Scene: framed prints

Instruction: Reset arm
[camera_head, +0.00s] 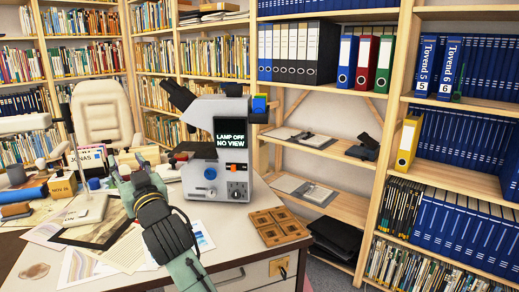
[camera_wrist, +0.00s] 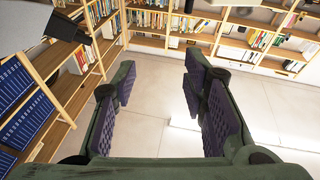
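My arm reaches up from the bottom of the head view over the desk, with my gripper (camera_head: 124,172) at its far end, left of the microscope. In the wrist view my gripper (camera_wrist: 160,84) shows two green fingers with dark ridged pads spread wide apart. Nothing is between them; pale floor and bookshelves show beyond. The grey-white microscope (camera_head: 215,150) stands on the desk, its screen reading "LAMP OFF NO VIEW". The gap between my gripper and the microscope is hard to judge.
A pale chair (camera_head: 103,115) stands behind. Bookshelves with binders (camera_head: 300,52) line the back and right. Floor (camera_wrist: 140,135) shows in the wrist view.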

